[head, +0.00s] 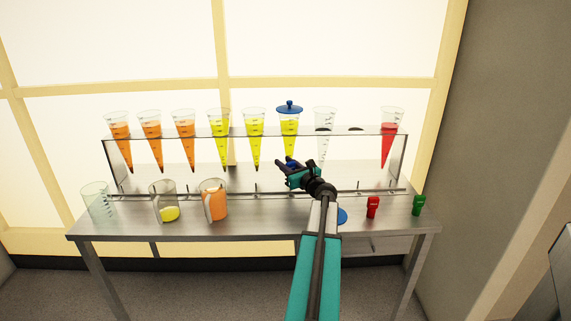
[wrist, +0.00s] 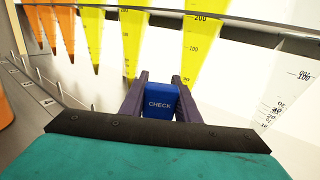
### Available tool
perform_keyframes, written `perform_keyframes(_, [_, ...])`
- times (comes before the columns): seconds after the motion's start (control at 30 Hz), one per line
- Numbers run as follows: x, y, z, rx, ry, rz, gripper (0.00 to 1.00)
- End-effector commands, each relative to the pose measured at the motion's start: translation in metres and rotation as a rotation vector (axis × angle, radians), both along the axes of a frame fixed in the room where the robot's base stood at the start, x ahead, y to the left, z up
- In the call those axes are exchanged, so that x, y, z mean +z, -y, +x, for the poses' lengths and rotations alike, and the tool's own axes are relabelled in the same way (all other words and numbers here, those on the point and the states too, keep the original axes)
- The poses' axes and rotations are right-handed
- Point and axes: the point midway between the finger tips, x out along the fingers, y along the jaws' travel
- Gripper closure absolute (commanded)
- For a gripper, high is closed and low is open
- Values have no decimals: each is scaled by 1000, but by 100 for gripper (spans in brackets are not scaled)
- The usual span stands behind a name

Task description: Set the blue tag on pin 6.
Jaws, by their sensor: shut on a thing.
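My gripper (head: 283,164) is shut on the blue tag (wrist: 160,101), which reads "CHECK" in the wrist view. In the head view the tag (head: 291,165) shows only as a bit of blue between the fingers. The gripper is in front of the rack, below the yellow cone with the blue lid (head: 289,107). Small upright pins stand along the rack's lower front rail (head: 230,193); several show at the left in the wrist view. Pin 6 cannot be made out; my gripper and arm cover that part of the rail.
The rack's upper shelf (head: 352,130) holds orange, yellow, clear and red cones, with one empty hole. A clear beaker (head: 97,203), a yellow-filled jug (head: 160,198) and an orange jug (head: 212,201) stand left. A blue disc (head: 342,215), red tag (head: 373,206) and green tag (head: 418,204) are right.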

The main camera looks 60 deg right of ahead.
Motion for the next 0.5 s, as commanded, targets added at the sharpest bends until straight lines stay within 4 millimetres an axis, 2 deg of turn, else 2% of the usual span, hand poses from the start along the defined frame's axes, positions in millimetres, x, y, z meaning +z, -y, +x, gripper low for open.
perform_keyframes(0.5, [-8,0,0,1,0,0,96])
